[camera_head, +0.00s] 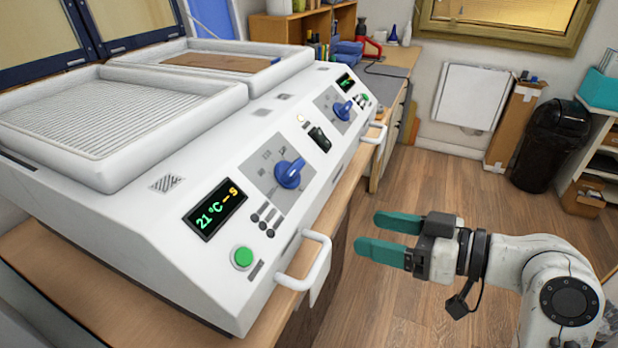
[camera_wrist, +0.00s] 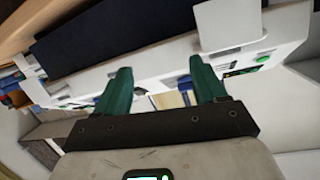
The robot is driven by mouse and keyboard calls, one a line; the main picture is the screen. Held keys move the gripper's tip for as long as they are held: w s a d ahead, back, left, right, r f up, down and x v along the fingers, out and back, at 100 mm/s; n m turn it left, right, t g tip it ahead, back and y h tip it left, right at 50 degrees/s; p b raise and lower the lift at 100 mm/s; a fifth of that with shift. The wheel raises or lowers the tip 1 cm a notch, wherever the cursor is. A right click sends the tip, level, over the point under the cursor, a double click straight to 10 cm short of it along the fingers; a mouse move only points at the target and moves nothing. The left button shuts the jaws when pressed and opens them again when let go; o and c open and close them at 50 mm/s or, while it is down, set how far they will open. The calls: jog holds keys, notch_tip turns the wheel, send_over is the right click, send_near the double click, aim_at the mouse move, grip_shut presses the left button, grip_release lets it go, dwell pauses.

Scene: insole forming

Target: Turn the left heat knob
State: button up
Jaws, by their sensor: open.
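The left heat knob (camera_head: 290,173) is a blue knob on a grey dial plate on the sloped front of the white forming machine (camera_head: 150,235). The left display (camera_head: 215,210) beside it reads 21 °C. A second blue knob (camera_head: 343,109) sits further back on the same panel. My gripper (camera_head: 375,238), with green fingers, is open and empty, to the right of the left knob and apart from it, out in front of the machine. In the wrist view the two green fingers (camera_wrist: 163,92) are spread with nothing between them.
A white handle (camera_head: 318,262) sticks out from the machine's front between the panel and my gripper; another (camera_head: 377,133) is further back. A green button (camera_head: 242,257) is below the display. A black bin (camera_head: 552,145) stands at the back right. The wooden floor (camera_head: 440,180) is clear.

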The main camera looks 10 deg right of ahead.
aim_at(309, 199)
jog(key=r+n+y, duration=0.1)
jog(key=r, duration=0.1)
jog(key=a+r+n+y, duration=0.1)
jog(key=r, duration=0.2)
jog(key=r+n+y, duration=0.1)
jog(key=r, duration=0.2)
jog(key=shift+s+a+r, duration=0.1)
jog(key=shift+a+r, duration=0.05)
jog(key=p+x, duration=0.1)
jog(key=x, duration=0.9)
jog(key=shift+a+r, duration=0.15)
jog(key=shift+a, duration=0.2)
jog(key=c, duration=1)
jog(key=shift+p, duration=0.35)
jog(key=shift+c, duration=0.2)
